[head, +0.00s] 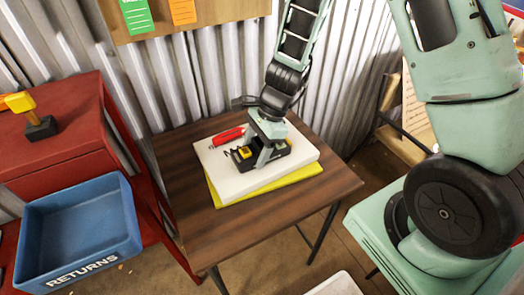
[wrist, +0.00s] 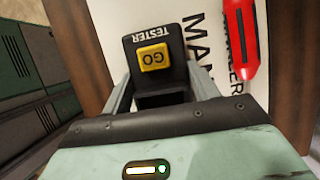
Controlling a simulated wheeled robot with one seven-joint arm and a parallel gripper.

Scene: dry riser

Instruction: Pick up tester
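The tester (wrist: 170,86) is a black block with a yellow GO button and a TESTER label in the wrist view. In the head view the tester (head: 243,153) shows on a white, printed slab on the table, partly hidden by my gripper. My gripper (wrist: 163,75) is down over it, with one finger on each side of the block. I see no clear gap between the fingers and its sides, but cannot tell whether they press on it. In the head view my gripper (head: 264,155) points down at the slab.
The white slab (head: 222,181) lies on a yellow one on the brown table (head: 312,190). A red marker-like object (head: 228,135) lies behind the tester. A blue RETURNS bin (head: 122,250) and a red cabinet (head: 60,150) stand left. Corrugated metal is behind.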

